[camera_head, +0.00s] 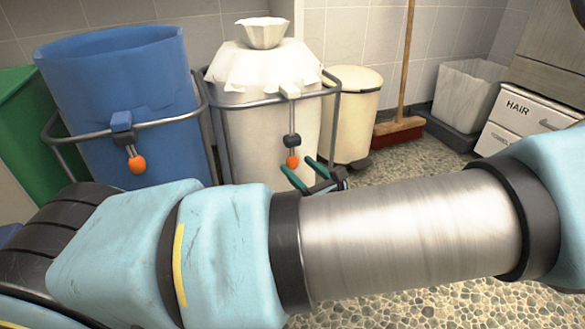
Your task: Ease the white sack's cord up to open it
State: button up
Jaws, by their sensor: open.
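The white sack (270,136) hangs in a grey metal frame, its top gathered and cinched into a puckered tuft (264,32) above a frilled collar. Its cord (291,117) hangs down the front, with a dark toggle (291,141) and an orange ball (292,161) at its lower end. My gripper (304,176) is open, with green fingers, just below and around the level of the orange ball. Whether a finger touches the ball I cannot tell. My arm hides the bottom of the sack.
A blue sack (120,75) stands open in a frame at left, with its own orange ball (137,165). A green bin (25,130) is at far left. A cream pedal bin (354,115), a broom (400,125) and a drawer unit marked HAIR (525,125) stand right. Pebbled floor (420,170) is clear between.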

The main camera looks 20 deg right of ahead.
aim_at(296, 164)
jog(key=shift+b+x, duration=0.55)
jog(key=shift+x, duration=1.25)
grip_shut()
